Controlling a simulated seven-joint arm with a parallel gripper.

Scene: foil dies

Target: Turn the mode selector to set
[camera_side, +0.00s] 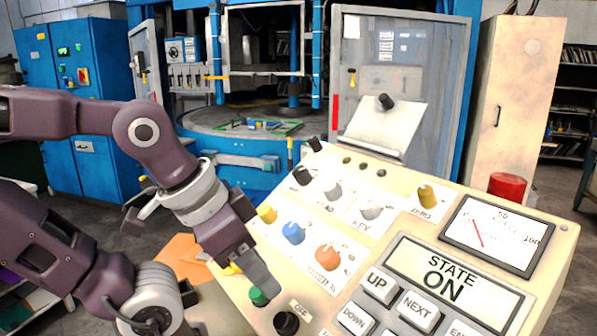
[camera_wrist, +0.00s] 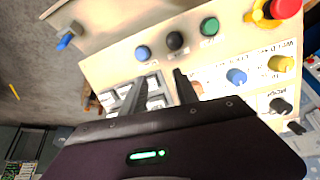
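A cream control panel (camera_side: 395,216) carries several knobs, and I cannot tell for sure which is the mode selector. An orange knob (camera_side: 327,257), a blue knob (camera_side: 293,233) and a yellow knob (camera_side: 267,214) stand in a row. A black knob (camera_side: 303,176) is behind them; one also shows in the wrist view (camera_wrist: 280,105). My gripper (camera_side: 266,284) is low over the panel's near left part, close to the green button (camera_side: 258,296). In the wrist view my fingers (camera_wrist: 158,78) are apart with nothing between them. The orange knob (camera_wrist: 196,88) shows beside the right finger, partly hidden.
A display (camera_side: 451,282) reads "STATE ON". Grey keys (camera_side: 418,309), a needle meter (camera_side: 497,236) and a red cylinder (camera_side: 507,186) are at the right. A black button (camera_side: 286,323) stands near my gripper. A red mushroom button (camera_wrist: 287,7) shows in the wrist view.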

